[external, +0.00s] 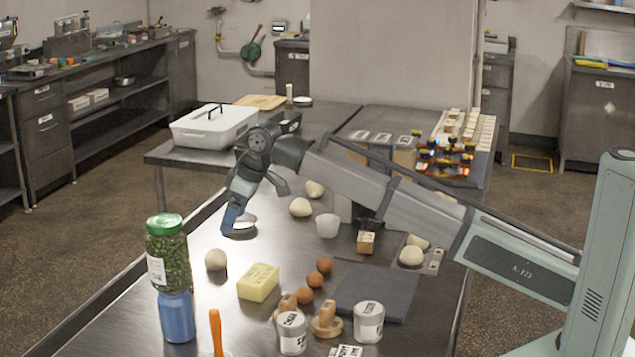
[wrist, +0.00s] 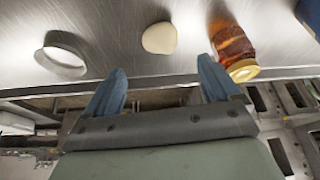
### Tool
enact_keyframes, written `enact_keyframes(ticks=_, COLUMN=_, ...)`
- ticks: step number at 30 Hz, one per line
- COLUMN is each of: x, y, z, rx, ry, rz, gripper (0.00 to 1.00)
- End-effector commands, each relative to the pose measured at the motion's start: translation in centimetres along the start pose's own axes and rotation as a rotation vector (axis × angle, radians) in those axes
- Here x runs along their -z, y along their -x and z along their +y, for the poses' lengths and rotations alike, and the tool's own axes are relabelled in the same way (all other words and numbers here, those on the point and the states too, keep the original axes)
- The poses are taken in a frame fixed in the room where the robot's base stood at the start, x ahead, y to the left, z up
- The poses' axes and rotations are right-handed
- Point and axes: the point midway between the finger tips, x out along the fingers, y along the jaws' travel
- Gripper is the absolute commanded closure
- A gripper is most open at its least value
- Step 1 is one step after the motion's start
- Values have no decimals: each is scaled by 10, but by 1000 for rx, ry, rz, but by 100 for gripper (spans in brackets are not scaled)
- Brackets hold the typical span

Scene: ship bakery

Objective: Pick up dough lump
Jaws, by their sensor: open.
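A pale, round dough lump (external: 216,260) rests on the steel table near its left edge. A similar cream lump (wrist: 159,38) shows in the wrist view, beyond and between my fingertips, apart from them. Two more dough lumps (external: 300,207) and (external: 315,189) lie farther back, and others (external: 411,255) sit at the right. My gripper (wrist: 160,82) is open and empty, with its blue fingers spread. In the external view, my gripper (external: 234,219) hangs above the table's left side, behind the nearest lump. Its two fingers overlap there.
A green-lidded jar (external: 168,253) stands above a blue container (external: 177,316) at the front left. Butter (external: 259,282), brown eggs (external: 315,279) and a dark mat (external: 375,290) lie to the right. The wrist view shows a metal ring (wrist: 62,68) and a reddish jar (wrist: 232,45) flanking the lump.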

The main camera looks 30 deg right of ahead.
Motion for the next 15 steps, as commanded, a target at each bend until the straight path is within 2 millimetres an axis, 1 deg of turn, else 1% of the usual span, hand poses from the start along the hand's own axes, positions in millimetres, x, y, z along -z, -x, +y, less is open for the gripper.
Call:
enact_keyframes(ticks=1, x=0, y=-10, z=0, rx=0, ry=0, rz=-1, gripper=11)
enact_keyframes(ticks=3, x=1, y=-22, z=0, rx=-1, ry=1, rz=0, gripper=11)
enact_keyframes(ticks=9, x=1, y=-54, z=1, rx=-2, ry=2, rz=0, gripper=11)
enact_keyframes(ticks=12, x=1, y=-64, z=1, rx=-2, ry=2, rz=2, gripper=11)
enact_keyframes(ticks=15, x=1, y=-69, z=1, rx=-3, ry=2, rz=3, gripper=11)
